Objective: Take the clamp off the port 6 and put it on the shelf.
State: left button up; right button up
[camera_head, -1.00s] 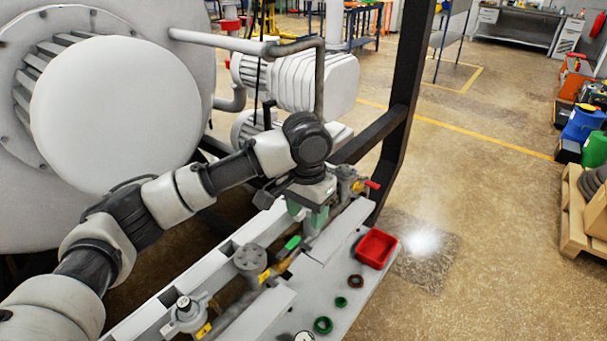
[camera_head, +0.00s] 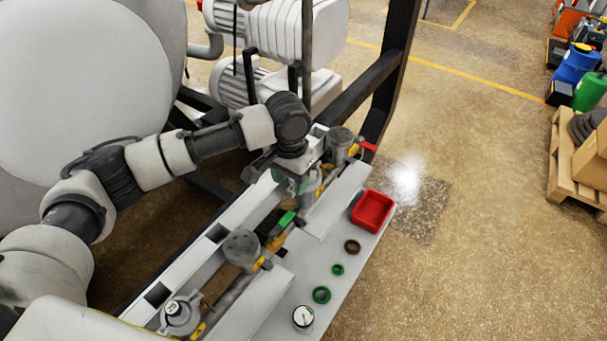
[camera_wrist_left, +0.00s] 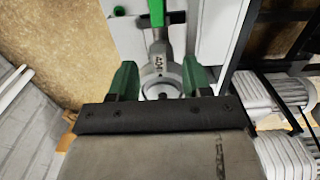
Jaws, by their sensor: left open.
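My left gripper (camera_head: 296,184) reaches over the pipe row from the left, pointing down. In the left wrist view its two green fingers (camera_wrist_left: 160,82) stand apart, on either side of a round grey metal fitting (camera_wrist_left: 162,76) with small dark markings on its pipe. I cannot tell whether the fingers touch it. This fitting is mostly hidden by the gripper in the head view, and I cannot read its port number or make out the clamp clearly. The pale shelf (camera_head: 308,262) runs along the right of the pipes. My right gripper is not in view.
Other fittings (camera_head: 242,248) and a green-handled valve (camera_head: 284,222) stand close by. A dark frame post (camera_head: 398,60) rises behind.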

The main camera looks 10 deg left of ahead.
pick_arm(q)
notch_tip(320, 180, down, 2)
jog(key=shift+s+f, duration=0.1)
jog(key=shift+s, duration=0.05)
jog(key=shift+f, duration=0.35)
jog(key=shift+c, duration=0.5)
jog(key=c, duration=0.7)
grip_shut()
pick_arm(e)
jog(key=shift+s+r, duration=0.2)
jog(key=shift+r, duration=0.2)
pick_arm(q)
jog(key=shift+r, duration=0.2)
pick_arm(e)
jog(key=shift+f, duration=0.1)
